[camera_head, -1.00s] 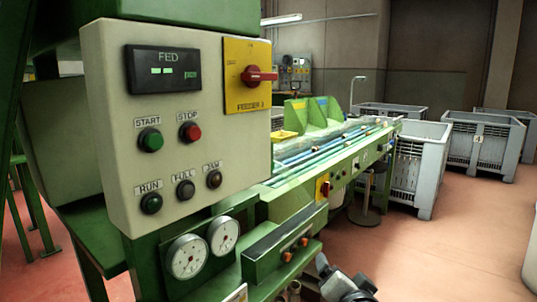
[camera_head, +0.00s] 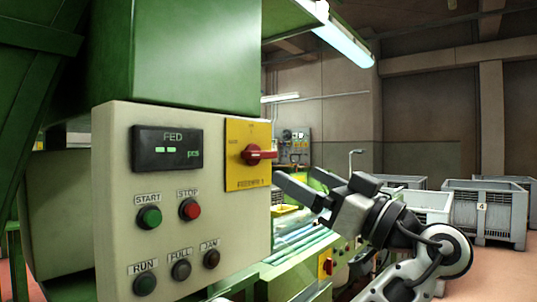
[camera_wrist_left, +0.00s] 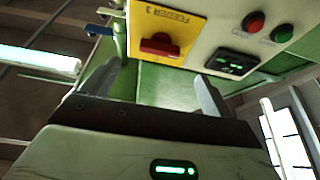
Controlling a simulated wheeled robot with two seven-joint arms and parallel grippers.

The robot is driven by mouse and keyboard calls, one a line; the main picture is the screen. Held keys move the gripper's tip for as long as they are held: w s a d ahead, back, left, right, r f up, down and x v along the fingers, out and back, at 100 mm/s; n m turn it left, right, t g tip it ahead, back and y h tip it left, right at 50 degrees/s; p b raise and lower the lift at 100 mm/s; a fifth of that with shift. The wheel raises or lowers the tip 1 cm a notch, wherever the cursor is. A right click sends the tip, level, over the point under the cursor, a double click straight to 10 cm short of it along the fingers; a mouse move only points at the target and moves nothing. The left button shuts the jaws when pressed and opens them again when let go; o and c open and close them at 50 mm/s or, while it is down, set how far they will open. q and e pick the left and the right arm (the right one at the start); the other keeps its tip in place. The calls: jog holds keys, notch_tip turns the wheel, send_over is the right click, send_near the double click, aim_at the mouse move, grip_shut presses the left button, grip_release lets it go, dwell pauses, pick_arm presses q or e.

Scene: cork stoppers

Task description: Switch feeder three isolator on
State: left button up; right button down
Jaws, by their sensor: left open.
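The feeder three isolator is a red rotary handle (camera_head: 258,154) on a yellow plate (camera_head: 246,178) at the right of the beige control panel. The handle lies horizontal. In the left wrist view the red handle (camera_wrist_left: 160,46) and the yellow plate (camera_wrist_left: 178,20), lettered FEEDER 3, are ahead, beyond the fingertips. My left gripper (camera_head: 292,175) is open and empty, just right of and slightly below the handle in the head view. It shows no contact with it. My right gripper is not in view.
The panel (camera_head: 225,228) also carries a FED display (camera_head: 167,148), a green START button (camera_head: 149,217), a red STOP button (camera_head: 190,209) and several lamps. A green machine housing (camera_head: 190,60) overhangs it. Grey crates (camera_head: 488,210) stand at the back right.

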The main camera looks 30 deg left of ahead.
aim_at(265, 158)
pick_arm(q)
jog(key=p+x, duration=0.1)
jog(key=x, duration=0.7)
jog(key=shift+a, duration=0.35)
jog(key=c, duration=1)
